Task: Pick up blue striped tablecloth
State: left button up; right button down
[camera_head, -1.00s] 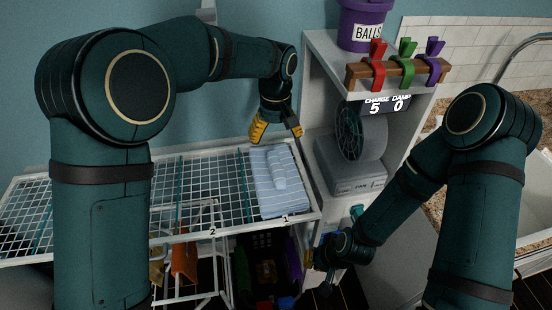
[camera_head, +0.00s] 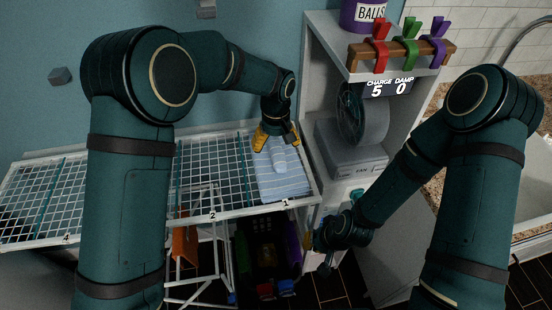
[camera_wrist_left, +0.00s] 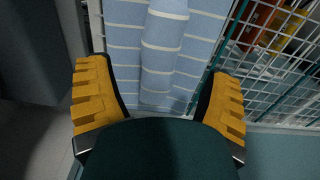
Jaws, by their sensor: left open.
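The blue striped tablecloth (camera_head: 283,182) lies folded on the white wire rack (camera_head: 212,212), in the section marked 1, with a rolled ridge along its middle. My left gripper (camera_head: 277,140) is open at the cloth's far end. In the left wrist view the two yellow fingers (camera_wrist_left: 160,108) stand apart on either side of the ridge of the tablecloth (camera_wrist_left: 166,40). I cannot tell whether the fingertips touch the cloth. My right gripper (camera_head: 318,250) is low in front of the shelf cabinet; its fingers are too small to judge.
A white shelf cabinet (camera_head: 318,95) stands close to the right of the cloth, with a fan (camera_head: 362,118) in it. Red, green and purple clips (camera_head: 410,50) sit on a wooden bar above. Rack sections left of the cloth are empty.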

pick_arm(q)
notch_tip(320, 180, down, 4)
jog(key=shift+w+r, duration=0.1)
jog(key=shift+w, duration=0.05)
jog(key=shift+r, duration=0.1)
grip_shut()
